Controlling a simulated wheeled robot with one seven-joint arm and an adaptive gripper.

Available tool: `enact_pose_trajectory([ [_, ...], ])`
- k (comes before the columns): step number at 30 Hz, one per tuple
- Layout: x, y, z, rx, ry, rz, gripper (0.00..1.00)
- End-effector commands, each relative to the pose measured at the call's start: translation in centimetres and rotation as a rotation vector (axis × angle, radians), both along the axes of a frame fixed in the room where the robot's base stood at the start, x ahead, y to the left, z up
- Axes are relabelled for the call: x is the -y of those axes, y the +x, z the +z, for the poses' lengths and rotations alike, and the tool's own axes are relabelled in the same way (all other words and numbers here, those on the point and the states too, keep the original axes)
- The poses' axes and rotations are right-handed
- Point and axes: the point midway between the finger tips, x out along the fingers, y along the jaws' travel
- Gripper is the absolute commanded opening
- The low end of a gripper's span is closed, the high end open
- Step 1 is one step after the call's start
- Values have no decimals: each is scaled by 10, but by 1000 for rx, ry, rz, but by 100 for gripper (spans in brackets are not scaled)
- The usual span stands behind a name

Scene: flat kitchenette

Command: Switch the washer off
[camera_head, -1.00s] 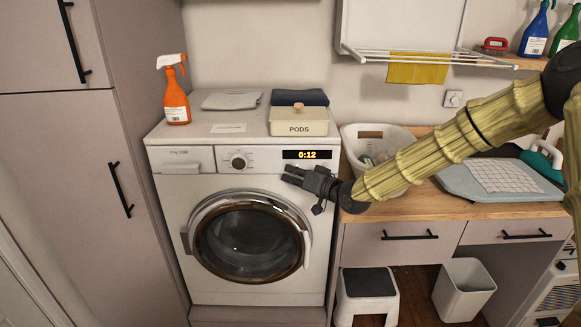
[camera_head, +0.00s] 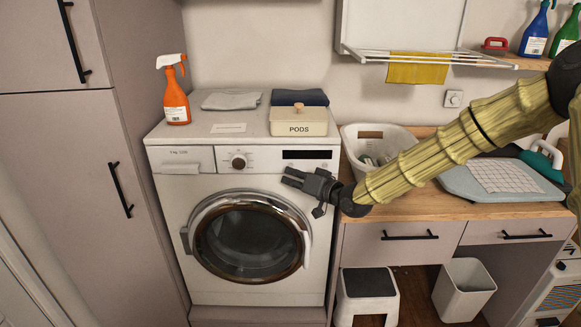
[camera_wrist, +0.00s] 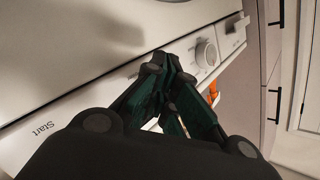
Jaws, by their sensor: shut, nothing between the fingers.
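The white washer (camera_head: 172,216) stands at the centre left in the head view, its round door (camera_head: 248,243) closed. Its display (camera_head: 310,154) is dark. A round knob (camera_head: 238,161) sits on the panel left of the display; it also shows in the wrist view (camera_wrist: 206,53). A "Start" label (camera_wrist: 43,129) is on the panel in the wrist view. My gripper (camera_head: 285,176) is shut and empty, in front of the washer just below the display. Whether its fingertips touch the panel I cannot tell.
On the washer top stand an orange spray bottle (camera_head: 175,92), folded cloths (camera_head: 231,99) and a PODS box (camera_head: 298,121). A white basket (camera_head: 352,139) is on the wooden counter to the right. A step stool (camera_head: 367,287) and a white bin (camera_head: 465,288) stand on the floor.

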Motion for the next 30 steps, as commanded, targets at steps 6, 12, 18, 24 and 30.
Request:
enact_pose_trajectory([
  [6, 0, -16, 0, -1, 0, 0, 0],
  [12, 0, -31, 0, -1, 1, 1, 0],
  [18, 0, -46, 0, -1, -1, 1, 0],
  [24, 0, -57, 0, 0, 0, 1, 0],
  [30, 0, -59, 0, -1, -1, 1, 0],
])
